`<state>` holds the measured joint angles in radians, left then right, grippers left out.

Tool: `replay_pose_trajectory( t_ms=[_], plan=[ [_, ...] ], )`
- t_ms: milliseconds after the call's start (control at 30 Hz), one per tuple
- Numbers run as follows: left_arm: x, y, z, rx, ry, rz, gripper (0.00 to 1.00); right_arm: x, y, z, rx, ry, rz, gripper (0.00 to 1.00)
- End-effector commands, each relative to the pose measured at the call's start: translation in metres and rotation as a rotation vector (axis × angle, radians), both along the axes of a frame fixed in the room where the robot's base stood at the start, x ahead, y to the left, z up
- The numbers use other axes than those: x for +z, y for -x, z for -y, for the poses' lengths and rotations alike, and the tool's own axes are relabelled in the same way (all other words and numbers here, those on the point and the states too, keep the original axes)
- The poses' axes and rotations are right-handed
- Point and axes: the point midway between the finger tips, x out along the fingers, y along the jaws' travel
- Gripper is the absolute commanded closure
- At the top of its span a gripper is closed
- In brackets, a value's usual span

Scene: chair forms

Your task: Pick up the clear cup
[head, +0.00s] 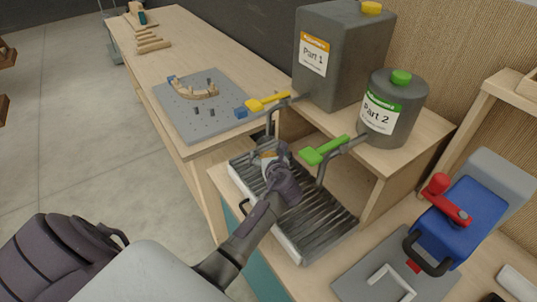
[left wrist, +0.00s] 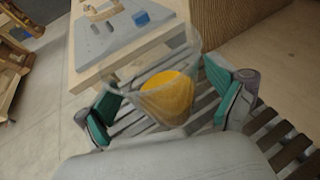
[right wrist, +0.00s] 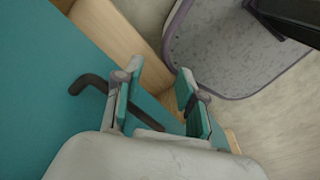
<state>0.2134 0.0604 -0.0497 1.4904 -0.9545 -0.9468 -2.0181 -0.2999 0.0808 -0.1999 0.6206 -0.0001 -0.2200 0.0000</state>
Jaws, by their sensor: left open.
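The clear cup (left wrist: 150,62) stands on the slatted metal tray, with yellow-orange material (left wrist: 166,98) in its bottom. In the left wrist view it is between the two spread teal-padded fingers of my left gripper (left wrist: 160,95), with gaps at both sides. In the head view my left gripper (head: 268,160) is low over the slatted tray (head: 315,208), and mostly hides the cup. My right gripper (right wrist: 160,72) shows only in the right wrist view, its fingers apart and empty, near a teal cabinet front.
Yellow (head: 268,102) and green (head: 324,150) taps from the Part 1 can (head: 340,60) and Part 2 can (head: 392,108) reach over the tray. A blue press with a red handle (head: 452,210) stands right. A grey pegboard (head: 205,105) lies on the bench beyond.

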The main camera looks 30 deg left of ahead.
Motion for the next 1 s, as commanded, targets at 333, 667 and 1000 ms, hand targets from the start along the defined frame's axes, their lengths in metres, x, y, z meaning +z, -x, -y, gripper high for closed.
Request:
replay_pose_trajectory(
  t_ms=[333,667,1000],
  plan=[
    [-0.0030,-0.0041,-0.0046,0.000,0.001,0.001,0.11,0.0004,-0.0002,-0.0004,0.000,0.000,0.000,0.60],
    [-0.0031,-0.0040,-0.0042,0.000,0.001,0.000,0.56,0.0004,-0.0001,-0.0008,0.000,-0.001,0.000,0.60],
    [0.0012,-0.0042,-0.0044,0.000,0.000,0.001,0.56,-0.0003,0.0000,-0.0012,-0.001,-0.001,0.000,0.60]
  ],
)
